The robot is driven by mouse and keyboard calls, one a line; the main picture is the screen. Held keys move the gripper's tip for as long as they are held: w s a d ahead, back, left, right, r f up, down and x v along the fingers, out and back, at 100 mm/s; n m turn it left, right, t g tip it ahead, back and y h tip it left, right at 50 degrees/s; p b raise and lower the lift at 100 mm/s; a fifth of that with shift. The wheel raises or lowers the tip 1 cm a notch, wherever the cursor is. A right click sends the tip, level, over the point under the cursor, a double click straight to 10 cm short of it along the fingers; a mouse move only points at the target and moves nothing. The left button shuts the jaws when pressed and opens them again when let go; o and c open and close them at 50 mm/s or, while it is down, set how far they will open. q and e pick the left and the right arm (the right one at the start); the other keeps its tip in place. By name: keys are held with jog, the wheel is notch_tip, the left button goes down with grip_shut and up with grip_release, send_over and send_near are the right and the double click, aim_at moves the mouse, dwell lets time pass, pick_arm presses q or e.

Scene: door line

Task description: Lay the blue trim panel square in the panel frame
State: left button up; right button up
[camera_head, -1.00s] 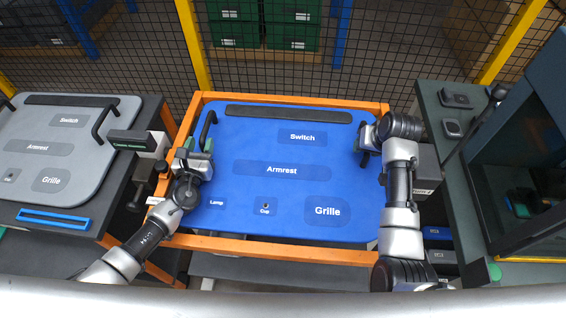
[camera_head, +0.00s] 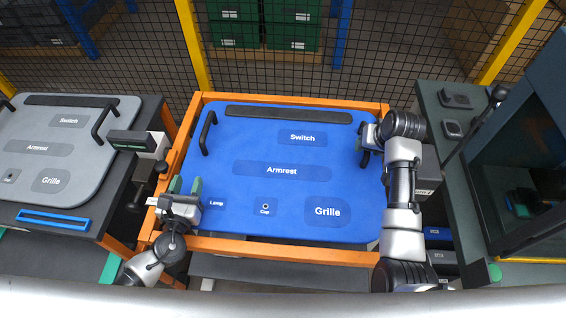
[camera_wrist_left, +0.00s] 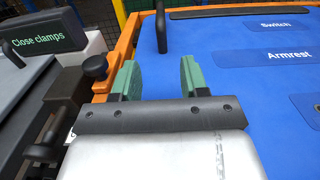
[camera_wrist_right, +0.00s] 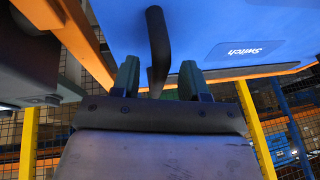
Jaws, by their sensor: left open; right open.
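The blue trim panel (camera_head: 255,150) lies inside the orange panel frame (camera_head: 290,249) in the head view. It bears Switch, Armrest, Lamp, Cup and Grille labels, and a black handle at each side. My left gripper (camera_head: 186,186) is open and empty over the panel's lower left corner, apart from the left handle (camera_head: 207,132). In the left wrist view its green fingers (camera_wrist_left: 158,75) stand apart. My right gripper (camera_wrist_right: 157,75) is open at the right handle (camera_wrist_right: 157,45), which passes between its fingers. In the head view my right arm hides most of that handle.
A grey panel (camera_head: 65,145) lies on a dark stand at left. A "Close clamps" sign (camera_wrist_left: 40,33) stands beside the frame's left edge. A dark green bench (camera_head: 450,150) and a teal cabinet (camera_head: 530,160) are at right. A mesh fence (camera_head: 300,70) runs behind.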

jog(key=v, duration=1)
jog(key=shift+s+r, duration=0.25)
jog(key=shift+r, duration=0.05)
